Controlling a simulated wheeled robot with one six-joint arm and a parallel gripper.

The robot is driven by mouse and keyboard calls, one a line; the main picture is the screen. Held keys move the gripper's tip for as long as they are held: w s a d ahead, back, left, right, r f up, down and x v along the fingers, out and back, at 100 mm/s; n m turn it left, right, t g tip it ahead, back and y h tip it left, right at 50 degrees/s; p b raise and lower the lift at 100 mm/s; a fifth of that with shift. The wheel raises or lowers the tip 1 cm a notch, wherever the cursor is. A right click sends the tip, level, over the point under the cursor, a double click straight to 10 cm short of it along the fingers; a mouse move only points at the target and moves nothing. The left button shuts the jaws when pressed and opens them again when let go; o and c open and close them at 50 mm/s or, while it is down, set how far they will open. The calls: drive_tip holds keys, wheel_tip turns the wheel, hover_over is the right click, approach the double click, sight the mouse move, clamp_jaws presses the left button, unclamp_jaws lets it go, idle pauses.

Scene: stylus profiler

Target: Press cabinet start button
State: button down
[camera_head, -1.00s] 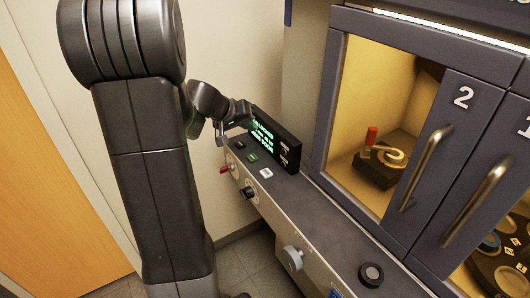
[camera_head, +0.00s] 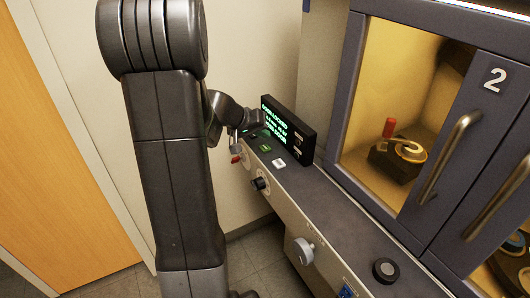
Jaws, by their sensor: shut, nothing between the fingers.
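The cabinet's sloping control ledge (camera_head: 335,210) carries a green button (camera_head: 265,148) and a white button (camera_head: 279,163) below a small display (camera_head: 286,130). Its green text seems to begin "DOOR LOCKED"; the rest is hard to read. No start label is legible. My gripper (camera_head: 240,140) is at the far left end of the ledge, left of the green button, its fingers shut and empty. It is small and partly hidden by my arm. I cannot tell whether it touches the ledge.
A red lever (camera_head: 236,159), black knob (camera_head: 259,184) and grey knob (camera_head: 303,250) sit on the front face. A round black button (camera_head: 386,270) is nearer. A wall lies behind my arm.

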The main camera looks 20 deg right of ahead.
sight(269, 146)
drive_tip(key=shift+f+b, duration=0.95)
drive_tip(key=shift+f, duration=0.15)
drive_tip(key=shift+f+b, duration=0.8)
drive_tip(key=shift+b, duration=0.65)
idle(1.7)
drive_tip(key=shift+r, duration=0.15)
drive_tip(key=shift+r+p, duration=0.3)
drive_tip(key=shift+r, duration=0.4)
drive_tip(key=shift+r, duration=0.1)
drive_tip(key=shift+r+p, duration=1.35)
drive_tip(key=shift+r, duration=1.05)
